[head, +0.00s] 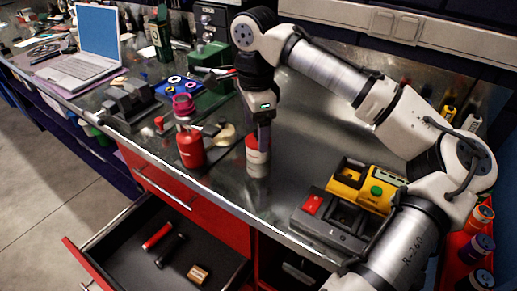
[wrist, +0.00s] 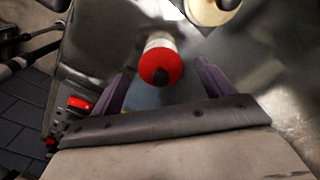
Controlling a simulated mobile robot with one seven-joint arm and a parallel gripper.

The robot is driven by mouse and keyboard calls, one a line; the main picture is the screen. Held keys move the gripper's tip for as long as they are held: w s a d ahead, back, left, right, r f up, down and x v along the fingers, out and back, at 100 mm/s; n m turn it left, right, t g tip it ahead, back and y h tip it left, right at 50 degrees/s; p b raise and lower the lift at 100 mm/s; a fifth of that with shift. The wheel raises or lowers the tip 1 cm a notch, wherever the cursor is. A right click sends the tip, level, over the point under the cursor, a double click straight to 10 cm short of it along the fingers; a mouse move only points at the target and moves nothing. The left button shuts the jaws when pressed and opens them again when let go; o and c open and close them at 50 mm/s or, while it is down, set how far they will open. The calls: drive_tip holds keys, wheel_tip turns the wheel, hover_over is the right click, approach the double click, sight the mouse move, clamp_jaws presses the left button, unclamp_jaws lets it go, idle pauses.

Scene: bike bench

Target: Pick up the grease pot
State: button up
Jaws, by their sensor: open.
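The grease pot, which I take to be the small pot with a red top and pale body (head: 257,163), stands upright on the metal bench near its front edge. In the wrist view its round red lid with a dark knob (wrist: 161,66) shows from above, between the purple fingers. My gripper (head: 263,137) points down right over the pot, and its fingers partly hide the pot's top in the head view. It also shows in the wrist view (wrist: 164,80), open, with a finger on either side of the lid. I cannot tell whether the fingertips are below the lid's level.
A red bottle (head: 190,147) and a cream round thing (head: 225,134) stand close left. A yellow and grey tool case (head: 350,195) lies right. An open drawer (head: 120,262) juts out below, holding several small things. A laptop (head: 90,50) is far left.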

wheel_tip(320, 180, down, 5)
drive_tip(key=shift+p, duration=0.45)
drive_tip(key=c, duration=1.4)
drive_tip(key=shift+c, duration=0.2)
drive_tip(key=shift+r, duration=0.15)
